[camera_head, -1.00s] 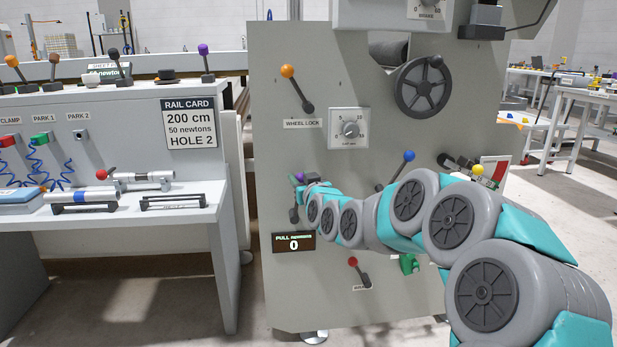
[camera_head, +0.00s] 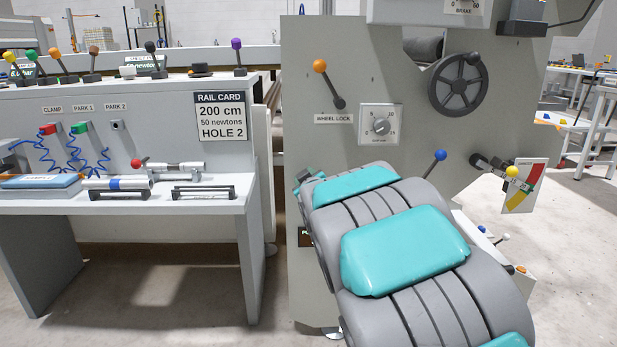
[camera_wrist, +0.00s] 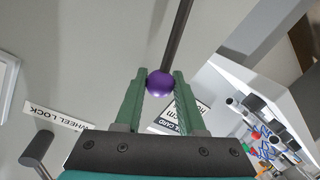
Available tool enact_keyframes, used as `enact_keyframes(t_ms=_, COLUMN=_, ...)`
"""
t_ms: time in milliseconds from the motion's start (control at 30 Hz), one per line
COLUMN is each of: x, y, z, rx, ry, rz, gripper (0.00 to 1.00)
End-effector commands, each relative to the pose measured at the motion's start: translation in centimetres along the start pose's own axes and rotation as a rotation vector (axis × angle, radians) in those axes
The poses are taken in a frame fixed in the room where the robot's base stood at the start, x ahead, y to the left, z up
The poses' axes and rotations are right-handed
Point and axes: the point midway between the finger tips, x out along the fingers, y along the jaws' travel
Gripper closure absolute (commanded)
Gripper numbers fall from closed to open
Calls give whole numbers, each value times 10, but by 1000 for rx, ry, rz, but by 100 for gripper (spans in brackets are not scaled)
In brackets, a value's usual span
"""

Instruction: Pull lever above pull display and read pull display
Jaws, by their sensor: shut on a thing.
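My gripper (camera_wrist: 160,80) has its two green fingers shut on the purple ball knob (camera_wrist: 160,84) of a lever with a dark shaft (camera_wrist: 177,35). The panel fills the background in the wrist view. In the head view my arm covers the gripper, the knob and most of the pull display (camera_head: 305,237). Only a dark edge of the display shows left of my arm, and its number cannot be read.
The wheel lock lever (camera_head: 329,85) with an orange knob, a dial (camera_head: 380,126) and a handwheel (camera_head: 458,84) sit above my arm on the panel. A blue-knobbed lever (camera_head: 433,163) is right of it. The rail card (camera_head: 221,118) and bench (camera_head: 130,203) stand left.

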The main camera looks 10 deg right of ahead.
Motion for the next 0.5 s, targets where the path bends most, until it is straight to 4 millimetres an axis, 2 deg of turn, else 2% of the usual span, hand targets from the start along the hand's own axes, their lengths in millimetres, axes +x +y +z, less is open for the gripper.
enact_keyframes(t_ms=433, x=0, y=-1, z=-1, rx=-9, ry=-1, rz=0, gripper=100)
enact_keyframes(t_ms=467, x=0, y=-1, z=0, rx=-9, ry=-1, rz=0, gripper=59)
enact_keyframes(t_ms=500, x=0, y=-1, z=0, rx=-9, ry=-1, rz=0, gripper=55)
